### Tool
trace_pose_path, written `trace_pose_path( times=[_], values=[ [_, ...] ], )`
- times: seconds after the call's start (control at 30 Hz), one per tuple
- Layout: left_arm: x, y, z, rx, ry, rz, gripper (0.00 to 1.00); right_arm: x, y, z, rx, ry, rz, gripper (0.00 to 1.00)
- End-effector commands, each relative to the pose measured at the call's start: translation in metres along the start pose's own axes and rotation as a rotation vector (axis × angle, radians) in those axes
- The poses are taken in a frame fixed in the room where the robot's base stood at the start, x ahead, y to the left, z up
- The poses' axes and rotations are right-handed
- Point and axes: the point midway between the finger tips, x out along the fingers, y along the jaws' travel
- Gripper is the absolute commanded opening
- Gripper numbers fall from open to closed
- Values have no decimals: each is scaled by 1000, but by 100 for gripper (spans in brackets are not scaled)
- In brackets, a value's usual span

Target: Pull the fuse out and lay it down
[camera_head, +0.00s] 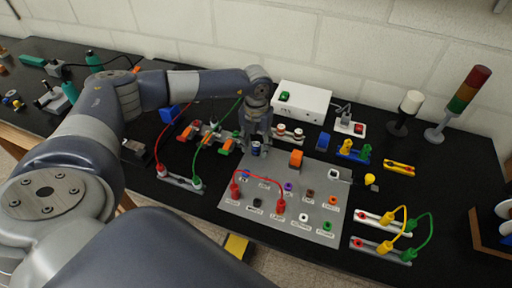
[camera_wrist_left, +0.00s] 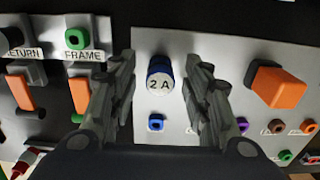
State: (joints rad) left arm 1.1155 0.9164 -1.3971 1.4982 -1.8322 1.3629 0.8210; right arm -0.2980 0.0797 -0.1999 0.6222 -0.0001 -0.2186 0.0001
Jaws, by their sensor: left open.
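The fuse (camera_wrist_left: 159,72) is a dark blue round cap marked "2 A", seated in the grey panel (camera_head: 310,172). In the head view the fuse (camera_head: 256,150) shows just below my left gripper (camera_head: 257,139). In the left wrist view my left gripper (camera_wrist_left: 161,62) is open. One finger is to the left of the fuse and one to the right, with gaps on both sides. The fuse's lower part is hidden in the panel. My right gripper is not in view.
An orange rocker switch (camera_head: 296,158) stands on the panel right of the fuse. A red lead (camera_head: 259,172) arches over the panel's front left. Green and red leads lie to the left. A white box (camera_head: 301,101) stands behind. Bare black table (camera_head: 440,170) lies to the right.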

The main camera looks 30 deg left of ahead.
Motion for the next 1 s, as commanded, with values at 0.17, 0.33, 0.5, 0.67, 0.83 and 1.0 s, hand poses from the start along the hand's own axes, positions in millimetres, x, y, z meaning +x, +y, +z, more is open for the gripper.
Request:
trace_pose_path(
  times=[0.17, 0.33, 0.5, 0.67, 0.83, 1.0],
  values=[
    [0, 0, 0, 0, -1, 0, 44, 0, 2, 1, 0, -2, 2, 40],
    [0, 0, 0, 0, -1, 0, 44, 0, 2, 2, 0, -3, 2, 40],
    [0, 0, 0, 0, -1, -1, 44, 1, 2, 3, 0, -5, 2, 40],
    [0, 0, 0, 0, -1, -1, 35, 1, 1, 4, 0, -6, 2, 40],
    [0, 0, 0, 0, -1, -1, 0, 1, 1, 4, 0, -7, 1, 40],
    [-1, 0, 0, 0, -1, -1, 0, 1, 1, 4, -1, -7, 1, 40]
  ],
)
